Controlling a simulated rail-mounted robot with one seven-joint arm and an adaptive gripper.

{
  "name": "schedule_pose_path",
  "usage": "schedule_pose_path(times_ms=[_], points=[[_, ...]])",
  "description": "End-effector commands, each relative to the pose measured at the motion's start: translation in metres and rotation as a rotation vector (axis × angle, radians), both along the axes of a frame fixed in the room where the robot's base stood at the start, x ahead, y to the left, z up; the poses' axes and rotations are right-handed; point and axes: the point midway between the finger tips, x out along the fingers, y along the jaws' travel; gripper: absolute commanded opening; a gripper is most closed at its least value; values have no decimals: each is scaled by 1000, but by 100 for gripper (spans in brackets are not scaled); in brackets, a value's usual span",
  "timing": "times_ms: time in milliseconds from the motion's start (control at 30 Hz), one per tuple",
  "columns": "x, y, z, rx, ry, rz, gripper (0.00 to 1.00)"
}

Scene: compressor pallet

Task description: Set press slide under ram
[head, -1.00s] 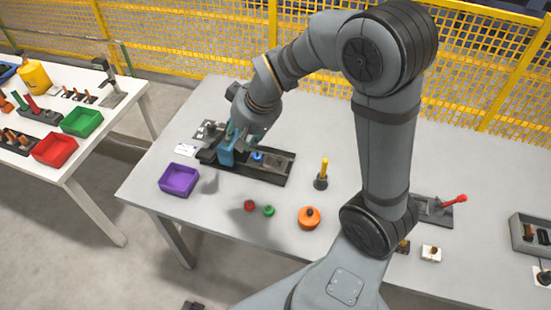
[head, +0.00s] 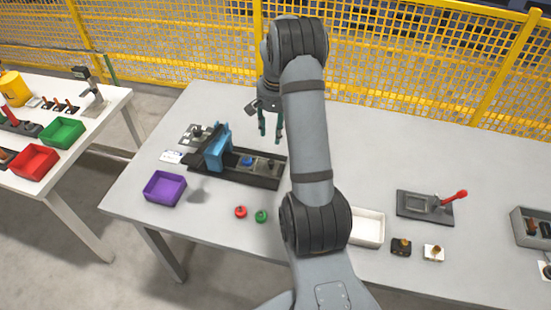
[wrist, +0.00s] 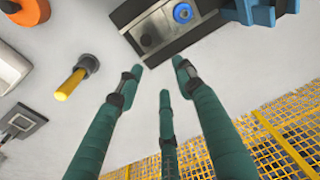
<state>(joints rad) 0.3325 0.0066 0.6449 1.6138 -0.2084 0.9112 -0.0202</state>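The press has a blue frame (head: 217,146) standing over the left part of a long black base (head: 262,183). The press slide (head: 258,163) lies on that base to the right of the frame, with a blue round piece (head: 247,161) on it. The slide's end also shows at the top of the wrist view (wrist: 146,38), near the blue frame (wrist: 262,12). The ram inside the frame is hard to make out. My gripper (head: 271,137) has three teal fingers, spread and empty, above the table behind the slide's right end. It touches nothing visible.
A purple bin (head: 165,188) stands in front of the press. A red button (head: 240,212) and a green button (head: 261,216) lie at the front. The wrist view shows a yellow-handled peg (wrist: 72,82) and an orange object (wrist: 30,10). A yellow mesh fence (head: 400,80) runs behind the table.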

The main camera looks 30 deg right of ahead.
Motion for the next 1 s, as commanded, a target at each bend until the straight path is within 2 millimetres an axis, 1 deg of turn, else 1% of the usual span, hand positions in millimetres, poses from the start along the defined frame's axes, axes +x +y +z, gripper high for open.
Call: schedule_pose_path(times_ms=[100,233,367,600,700,833,1000], points=[[-17,9,-2,31,60,-17,37],[-24,14,-9,49,87,-25,37],[-24,15,-28,49,87,-22,37],[-23,16,-73,49,87,-22,37],[-22,16,-87,49,84,-23,37],[-21,16,-100,48,84,-22,37],[-21,17,-105,46,81,-22,37]])
